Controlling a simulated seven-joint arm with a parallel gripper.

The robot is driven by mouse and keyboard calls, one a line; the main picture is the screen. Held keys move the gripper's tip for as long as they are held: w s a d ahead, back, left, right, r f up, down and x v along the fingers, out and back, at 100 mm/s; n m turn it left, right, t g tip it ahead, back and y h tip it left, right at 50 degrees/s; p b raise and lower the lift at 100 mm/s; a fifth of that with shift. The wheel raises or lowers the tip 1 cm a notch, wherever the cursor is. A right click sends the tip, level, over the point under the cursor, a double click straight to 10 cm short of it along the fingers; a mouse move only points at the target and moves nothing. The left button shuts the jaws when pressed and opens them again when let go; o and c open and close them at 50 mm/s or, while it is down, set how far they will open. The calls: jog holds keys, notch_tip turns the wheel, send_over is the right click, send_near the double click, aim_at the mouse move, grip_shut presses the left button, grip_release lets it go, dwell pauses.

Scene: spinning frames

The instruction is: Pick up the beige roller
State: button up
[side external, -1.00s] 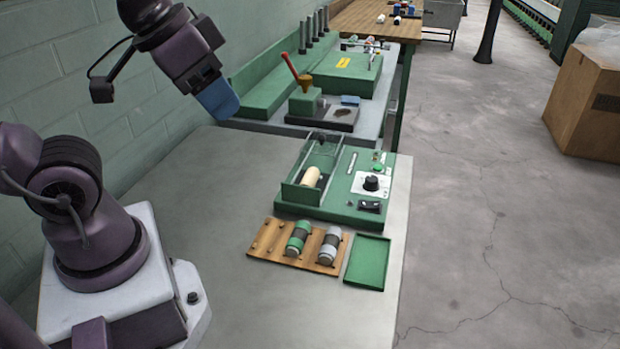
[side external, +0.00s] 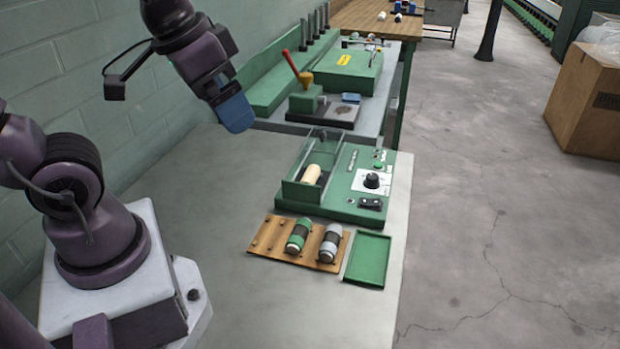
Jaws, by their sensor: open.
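The beige roller (side external: 311,174) lies in the open bay of the green machine (side external: 325,212), near its left front wall. My gripper (side external: 237,118), with blue fingers, is in the air above the table, up and to the left of the roller and apart from it. It is open, and I see nothing held in it. The gap between its fingers is hard to make out from this side.
A wooden peg board (side external: 270,240) holds a green roller (side external: 298,235) and a grey roller (side external: 330,243) in front of the machine. An empty green tray (side external: 367,260) lies beside it. Behind stands a bench with a red-handled device (side external: 305,92). The table's left part is clear.

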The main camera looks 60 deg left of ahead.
jog(key=w+a+f+g, duration=0.4)
jog(key=w+a+f, duration=0.3)
jog(key=w, duration=0.4)
jog(key=m, duration=1)
send_over(310, 172)
jog(key=f, duration=1.7)
jog(key=shift+w+d+f, duration=0.1)
jog(key=shift+w+d, duration=0.05)
jog(key=shift+w, duration=0.05)
jog(key=shift+s+f, duration=0.2)
jog(key=shift+f, duration=2.5)
jog(key=shift+r, duration=0.1)
jog(key=c, duration=0.7)
